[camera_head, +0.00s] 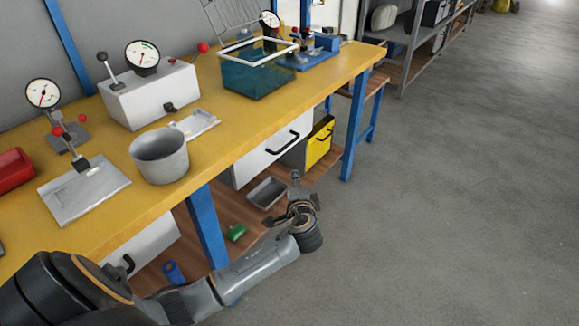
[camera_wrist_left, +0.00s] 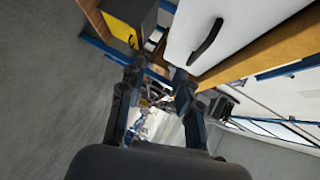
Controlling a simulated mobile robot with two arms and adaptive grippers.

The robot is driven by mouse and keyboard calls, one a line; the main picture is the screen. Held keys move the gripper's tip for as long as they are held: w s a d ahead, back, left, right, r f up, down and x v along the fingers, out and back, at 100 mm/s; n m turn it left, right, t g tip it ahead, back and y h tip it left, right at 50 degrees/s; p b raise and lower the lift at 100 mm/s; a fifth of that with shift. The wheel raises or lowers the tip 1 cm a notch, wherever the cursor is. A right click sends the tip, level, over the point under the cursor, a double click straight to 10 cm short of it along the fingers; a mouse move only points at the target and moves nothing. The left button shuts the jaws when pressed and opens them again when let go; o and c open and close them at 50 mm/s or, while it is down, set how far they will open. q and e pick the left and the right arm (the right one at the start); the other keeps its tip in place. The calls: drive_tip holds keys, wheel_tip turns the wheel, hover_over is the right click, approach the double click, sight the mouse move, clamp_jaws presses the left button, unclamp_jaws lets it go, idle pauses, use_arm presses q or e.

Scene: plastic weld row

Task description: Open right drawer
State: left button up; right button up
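Under the yellow workbench, a white drawer (camera_head: 262,157) with a black bar handle (camera_head: 283,142) is closed. Just right of it is a yellow-fronted drawer or box (camera_head: 318,145) with a dark handle. Another white drawer (camera_head: 150,240) is at the lower left, partly hidden by my arm. My left gripper (camera_head: 282,203) is open and empty, in front of and below the white and yellow fronts, touching neither handle. In the left wrist view, the open fingers (camera_wrist_left: 157,80) point past the white drawer (camera_wrist_left: 235,25), its handle (camera_wrist_left: 205,42) and the yellow front (camera_wrist_left: 118,24). My right gripper is not in view.
The bench top (camera_head: 215,165) holds gauges, a grey pot (camera_head: 160,157) and a teal bin (camera_head: 258,78). A blue bench leg (camera_head: 207,224) stands left of my gripper. A grey tray (camera_head: 267,193) lies on the lower shelf. The floor (camera_head: 460,200) at right is clear.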

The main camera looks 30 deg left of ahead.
use_arm(q)
drive_tip(key=t+y+b, duration=0.1)
drive_tip(key=y+b, duration=0.1)
approach(289, 144)
drive_tip(key=v, duration=0.3)
drive_tip(key=shift+n, duration=0.4)
drive_tip(key=b+x, duration=0.1)
drive_tip(key=x, duration=0.6)
drive_tip(key=b+x, duration=0.1)
drive_tip(key=x, duration=0.6)
drive_tip(key=shift+f, duration=0.25)
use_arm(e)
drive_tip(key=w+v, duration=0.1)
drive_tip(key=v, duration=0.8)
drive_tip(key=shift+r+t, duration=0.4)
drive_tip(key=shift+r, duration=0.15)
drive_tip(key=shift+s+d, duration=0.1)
use_arm(q)
clamp_jaws()
drive_tip(key=shift+d, duration=0.1)
